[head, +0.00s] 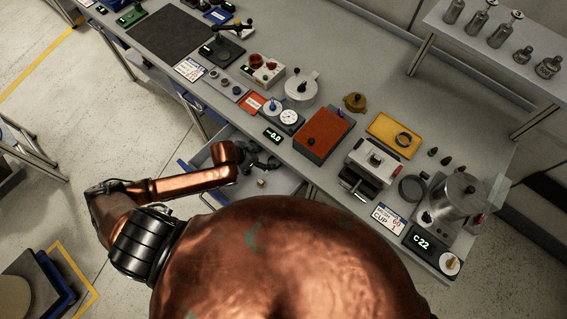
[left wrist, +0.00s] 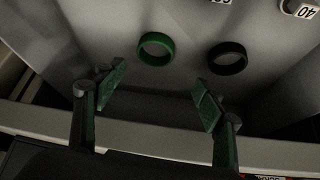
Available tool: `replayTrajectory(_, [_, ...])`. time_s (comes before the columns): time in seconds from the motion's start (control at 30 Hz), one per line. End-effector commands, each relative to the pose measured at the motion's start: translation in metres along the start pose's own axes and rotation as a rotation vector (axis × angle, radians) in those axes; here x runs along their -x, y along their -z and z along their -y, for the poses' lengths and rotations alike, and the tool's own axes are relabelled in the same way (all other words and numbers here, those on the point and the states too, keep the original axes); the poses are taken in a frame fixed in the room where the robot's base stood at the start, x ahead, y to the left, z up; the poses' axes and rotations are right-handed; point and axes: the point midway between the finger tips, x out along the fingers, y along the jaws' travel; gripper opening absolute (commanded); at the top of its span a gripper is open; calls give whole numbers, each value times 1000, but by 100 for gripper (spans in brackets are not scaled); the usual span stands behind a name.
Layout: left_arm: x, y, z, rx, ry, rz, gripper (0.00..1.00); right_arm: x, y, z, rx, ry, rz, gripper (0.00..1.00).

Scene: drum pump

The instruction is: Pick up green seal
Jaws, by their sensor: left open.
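The green seal (left wrist: 156,49) is a thick ring lying on the grey floor of an open drawer (head: 283,180), in the upper middle of the left wrist view. A black ring (left wrist: 228,58) lies to its right, apart from it. My left gripper (left wrist: 160,80) is open, its green-padded fingers spread below the green seal in that view, with nothing between them. In the head view the left gripper (head: 262,162) is over the drawer and I cannot make out the seal there. My right gripper is not in view.
A pale piece marked 40 (left wrist: 300,9) is at the upper right. In the head view a small fitting (head: 261,183) lies in the drawer. The workbench (head: 335,84) above is crowded with devices.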

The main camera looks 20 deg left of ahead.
Motion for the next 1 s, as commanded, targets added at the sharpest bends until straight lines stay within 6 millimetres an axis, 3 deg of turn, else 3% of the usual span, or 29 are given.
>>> replayTrajectory(0.37, [-34,-3,-6,12,1,0,64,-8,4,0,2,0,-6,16])
replayTrajectory(0.63, [-72,-8,-8,11,0,1,64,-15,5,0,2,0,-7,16])
replayTrajectory(1.0, [-78,-8,-8,10,0,1,61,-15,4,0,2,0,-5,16])
